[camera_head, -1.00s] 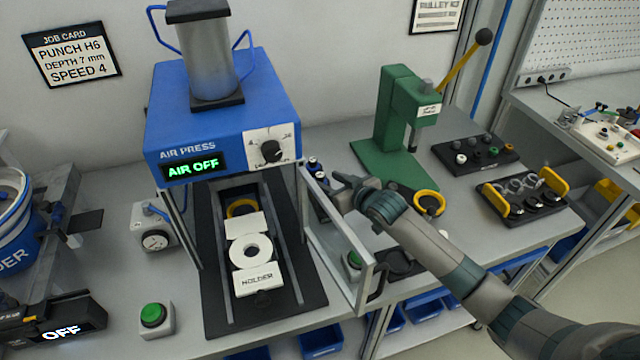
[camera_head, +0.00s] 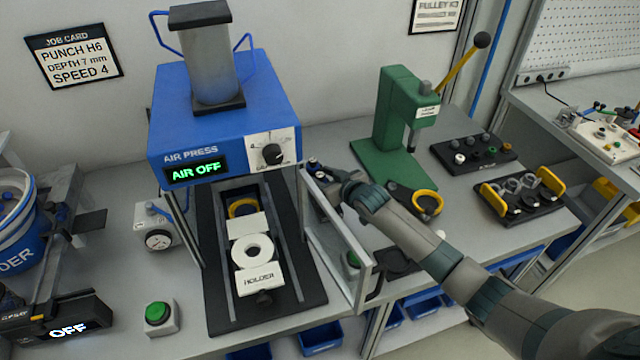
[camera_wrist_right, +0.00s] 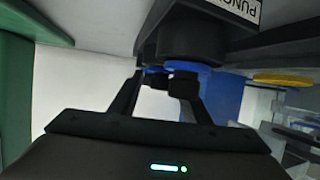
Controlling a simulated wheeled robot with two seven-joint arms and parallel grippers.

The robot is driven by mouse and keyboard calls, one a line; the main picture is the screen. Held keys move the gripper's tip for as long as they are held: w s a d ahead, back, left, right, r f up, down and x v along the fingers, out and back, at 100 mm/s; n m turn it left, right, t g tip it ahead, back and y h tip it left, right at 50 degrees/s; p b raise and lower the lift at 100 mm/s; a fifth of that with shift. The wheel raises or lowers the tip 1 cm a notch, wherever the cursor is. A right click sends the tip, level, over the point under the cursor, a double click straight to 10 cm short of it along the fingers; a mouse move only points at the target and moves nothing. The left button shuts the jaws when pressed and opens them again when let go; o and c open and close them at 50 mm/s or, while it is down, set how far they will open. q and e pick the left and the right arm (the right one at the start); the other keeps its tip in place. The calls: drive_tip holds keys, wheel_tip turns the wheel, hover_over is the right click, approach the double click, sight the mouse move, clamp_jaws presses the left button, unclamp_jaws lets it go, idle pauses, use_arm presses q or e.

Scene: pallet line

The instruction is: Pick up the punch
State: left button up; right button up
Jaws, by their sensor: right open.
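My right gripper (camera_head: 322,174) reaches in behind the open guard door of the air press. In the right wrist view its two fingers (camera_wrist_right: 163,82) are apart. A small dark piece (camera_wrist_right: 182,84) with blue beside it shows between or just beyond the fingertips; I cannot tell whether they touch it. A dark block with a white label reading "PUNC" (camera_wrist_right: 240,9) is close above the fingers in that view. In the head view a small dark, light-topped piece (camera_head: 313,163), perhaps a punch, shows at the gripper's tip. The gripper and door hide most of this spot. My left gripper is out of view.
The air press (camera_head: 222,130) reads "AIR OFF", with a white holder (camera_head: 259,281) under it. Its guard door (camera_head: 360,285) stands close to my right arm. A green hand press (camera_head: 398,120) and a yellow ring (camera_head: 427,203) are to the right. A job card (camera_head: 73,55) reads "PUNCH H6".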

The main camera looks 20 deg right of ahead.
drive_tip(key=shift+c, duration=0.3)
clamp_jaws()
drive_tip(key=shift+r, duration=0.15)
wheel_tip(320, 180, up, 10)
drive_tip(key=b, duration=0.2)
drive_tip(key=shift+b, duration=0.35)
